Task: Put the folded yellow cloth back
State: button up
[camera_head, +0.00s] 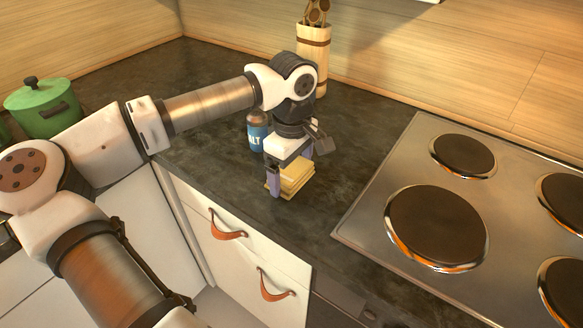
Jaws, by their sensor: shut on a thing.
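The folded yellow cloth (293,181) is at the front part of the dark countertop, left of the stove. My gripper (288,178) points down over it, with one finger at its left front and the other at its back right. The fingers are shut on the cloth. The gripper hides part of its top. I cannot tell whether the cloth rests on the counter or is slightly above it.
A blue-labelled salt container (257,132) stands close behind my gripper. A utensil holder (313,58) is at the back, a green pot (43,107) at the left. The stove (437,226) is at the right. Drawers with leather pulls (228,226) are below. Counter between cloth and stove is clear.

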aim_at(292, 170)
jog(key=o, duration=0.7)
notch_tip(292, 170, up, 12)
jog(key=shift+r+b, duration=0.1)
jog(key=shift+b, duration=0.2)
